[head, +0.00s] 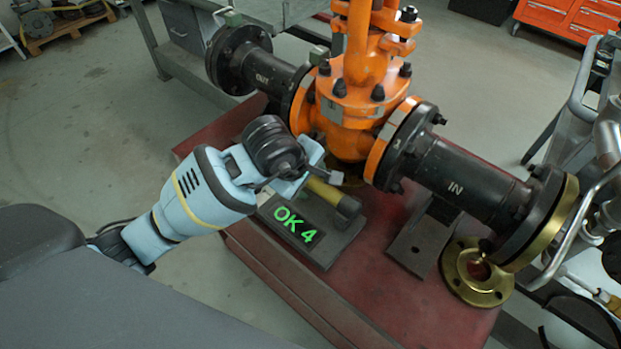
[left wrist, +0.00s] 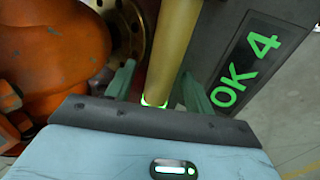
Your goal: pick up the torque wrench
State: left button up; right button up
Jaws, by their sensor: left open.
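A yellow cylindrical handle (head: 325,190), which looks like the torque wrench, lies by a dark grey block (head: 346,240) with a green "OK 4" display (head: 297,226). Part of the handle is hidden behind my left gripper (head: 304,180). In the left wrist view the yellow bar (left wrist: 173,45) runs between the two greenish fingers of my left gripper (left wrist: 160,88), with a lit green ring at its near end. The fingers are open, one on each side, with gaps visible. The wrench's full shape is hidden. My right gripper is not in view.
The orange gate valve (head: 352,105) with black flanged pipes (head: 455,180) stands close beside my left gripper. A brass flange (head: 477,275) lies on the red bench (head: 400,300). A metal-railed cart (head: 585,90) is at right. Open floor (head: 80,130) lies to the left.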

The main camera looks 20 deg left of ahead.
pick_arm(q)
jog(key=shift+w+f, duration=0.15)
jog(key=shift+f, duration=0.3)
grip_shut()
jog(key=shift+w+r, duration=0.1)
jog(key=shift+r, duration=0.05)
